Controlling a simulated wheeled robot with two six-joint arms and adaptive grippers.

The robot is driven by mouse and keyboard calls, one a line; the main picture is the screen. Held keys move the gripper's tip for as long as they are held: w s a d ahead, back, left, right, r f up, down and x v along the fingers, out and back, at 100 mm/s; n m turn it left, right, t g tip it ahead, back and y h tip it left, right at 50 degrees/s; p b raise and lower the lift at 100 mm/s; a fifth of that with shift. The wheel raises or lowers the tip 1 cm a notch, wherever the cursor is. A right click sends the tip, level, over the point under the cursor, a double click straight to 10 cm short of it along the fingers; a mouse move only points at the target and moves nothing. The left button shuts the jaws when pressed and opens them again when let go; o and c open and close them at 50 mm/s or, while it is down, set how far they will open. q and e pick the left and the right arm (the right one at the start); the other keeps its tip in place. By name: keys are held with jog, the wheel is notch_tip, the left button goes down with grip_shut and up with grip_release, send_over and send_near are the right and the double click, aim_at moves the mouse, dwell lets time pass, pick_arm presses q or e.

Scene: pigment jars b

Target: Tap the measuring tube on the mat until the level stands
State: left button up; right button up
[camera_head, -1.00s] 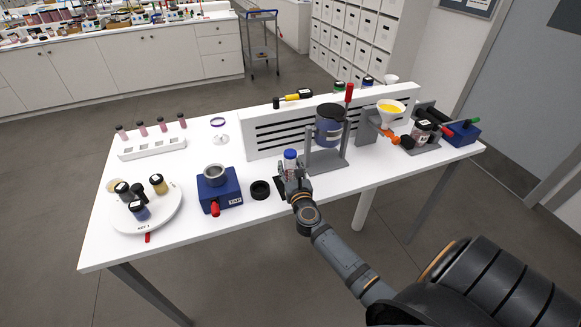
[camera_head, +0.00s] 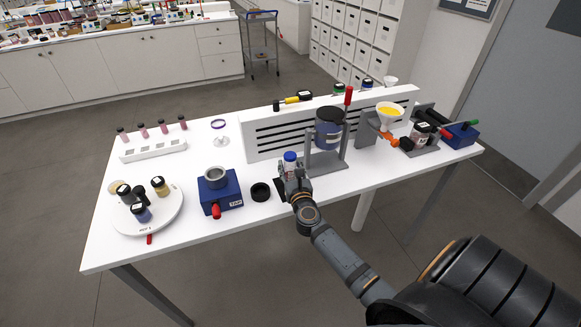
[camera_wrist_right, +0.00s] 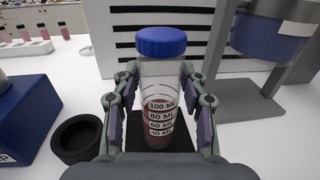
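The measuring tube (camera_wrist_right: 161,88) is clear with a blue cap, stands about upright and shows marks from 40 ML to 100 ML. Dark red material fills its lower part, with the top near the upper marks; its exact level is hard to read. My right gripper (camera_head: 291,172) is shut on the tube, its fingers (camera_wrist_right: 160,80) on both sides below the cap. The black mat (camera_wrist_right: 183,138) lies under the tube. I cannot tell whether the tube's base touches it. In the head view the tube's blue cap (camera_head: 290,156) shows above the gripper. My left gripper is out of view.
A black ring (camera_wrist_right: 77,139) lies left of the mat, beside a blue box (camera_head: 233,190) with a metal cup. A grey stand (camera_head: 330,165) with a blue jar (camera_head: 329,127) is close on the right. A slotted white panel (camera_head: 262,140) rises behind.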

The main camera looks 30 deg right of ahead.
dwell(0.3)
jog(key=shift+f+b, duration=0.75)
jog(key=shift+f, duration=0.05)
jog(key=shift+r, duration=0.1)
jog(key=c, duration=0.9)
jog(key=shift+r+p, duration=0.75)
jog(key=shift+p, duration=0.1)
grip_shut()
jog(key=shift+f, duration=0.1)
jog(key=o, duration=0.9)
grip_release()
